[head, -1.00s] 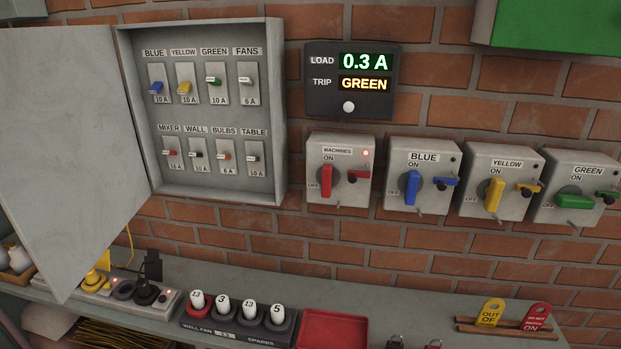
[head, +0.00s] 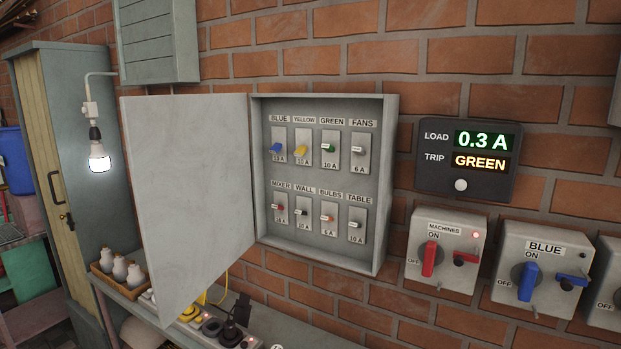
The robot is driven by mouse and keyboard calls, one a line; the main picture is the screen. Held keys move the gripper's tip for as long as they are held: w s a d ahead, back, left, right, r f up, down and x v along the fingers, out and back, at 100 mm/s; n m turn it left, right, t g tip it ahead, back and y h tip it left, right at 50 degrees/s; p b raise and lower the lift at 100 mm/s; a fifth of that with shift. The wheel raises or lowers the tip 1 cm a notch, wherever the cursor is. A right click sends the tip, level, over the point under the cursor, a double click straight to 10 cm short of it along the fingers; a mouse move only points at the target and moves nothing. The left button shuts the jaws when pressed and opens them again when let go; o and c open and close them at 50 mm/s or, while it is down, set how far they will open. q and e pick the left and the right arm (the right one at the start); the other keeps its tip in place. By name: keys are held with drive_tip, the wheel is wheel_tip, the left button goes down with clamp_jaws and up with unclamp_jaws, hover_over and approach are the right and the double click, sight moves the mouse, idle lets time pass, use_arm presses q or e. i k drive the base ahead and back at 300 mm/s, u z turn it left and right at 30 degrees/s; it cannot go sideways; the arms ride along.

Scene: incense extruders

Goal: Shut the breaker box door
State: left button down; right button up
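The grey breaker box (head: 388,190) is mounted on the brick wall, with two rows of labelled breakers inside. Its door (head: 190,185) stands wide open, swung out to the left on the box's left edge. The door is a plain grey panel. Neither of my grippers shows in the head view.
To the right are a load display (head: 466,160) reading 0.3 A and TRIP GREEN, a red-handled MACHINES switch (head: 447,250) and a BLUE switch (head: 541,268). A lit bulb (head: 98,160) hangs left of the door. A shelf below holds sockets with plugs (head: 235,322) and a bulb tray (head: 122,284).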

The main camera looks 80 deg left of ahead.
sight(188, 155)
drive_tip(key=z, duration=1)
drive_tip(key=k, duration=1.85)
drive_tip(key=u, duration=2.75)
drive_tip(key=i, duration=0.5)
drive_tip(key=z, duration=2)
drive_tip(key=k, duration=0.6)
drive_tip(key=u, duration=1.55)
drive_tip(key=i, duration=0.1)
drive_tip(key=z, duration=0.75)
